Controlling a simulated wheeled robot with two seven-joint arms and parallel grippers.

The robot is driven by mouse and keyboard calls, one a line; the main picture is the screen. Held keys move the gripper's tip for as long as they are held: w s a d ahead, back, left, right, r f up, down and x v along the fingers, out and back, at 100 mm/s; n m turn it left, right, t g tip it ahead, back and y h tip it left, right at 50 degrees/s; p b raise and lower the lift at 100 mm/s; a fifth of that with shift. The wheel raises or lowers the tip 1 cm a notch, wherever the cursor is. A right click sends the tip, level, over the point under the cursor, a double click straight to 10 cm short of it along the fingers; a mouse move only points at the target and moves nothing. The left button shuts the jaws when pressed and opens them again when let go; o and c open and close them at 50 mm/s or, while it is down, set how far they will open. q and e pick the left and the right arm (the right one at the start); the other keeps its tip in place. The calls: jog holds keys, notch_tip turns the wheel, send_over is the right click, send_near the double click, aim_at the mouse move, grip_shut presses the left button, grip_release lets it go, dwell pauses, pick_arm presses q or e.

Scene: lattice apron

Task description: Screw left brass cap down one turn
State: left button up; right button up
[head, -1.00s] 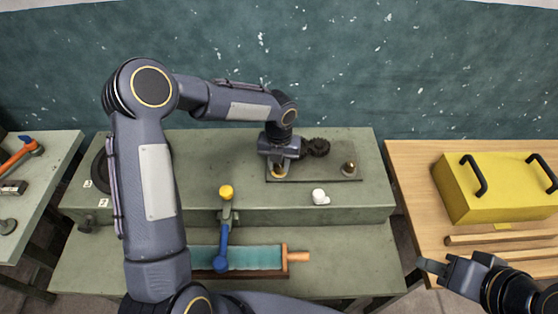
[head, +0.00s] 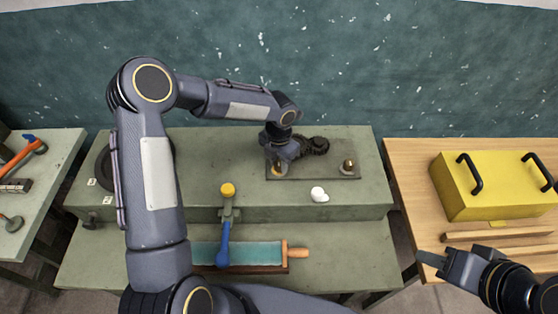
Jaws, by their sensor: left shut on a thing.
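The left brass cap (head: 277,172) sits at the left end of a dark plate (head: 320,173) on the raised green bench. My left gripper (head: 277,167) points down over it and is shut on it, hiding most of the cap. A second brass cap (head: 348,166) stands at the right end of the plate, untouched. A dark toothed wheel (head: 316,146) lies behind the plate, beside my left gripper. My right gripper (head: 432,259) hangs at the lower right, away from the caps. It is seen edge-on, and its opening is unclear.
A white knob-like object (head: 319,194) sits in front of the plate. A yellow-topped lever with a blue handle (head: 223,243) stands at the front. A yellow box (head: 492,185) with black handles and wooden strips (head: 500,238) lie on the right table.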

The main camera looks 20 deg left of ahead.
aim_at(279, 162)
pick_arm(q)
jog(key=shift+w+r, duration=0.1)
jog(key=o, duration=1)
notch_tip(279, 162, up, 8)
jog(key=shift+f+b, duration=0.15)
jog(key=shift+b, duration=0.5)
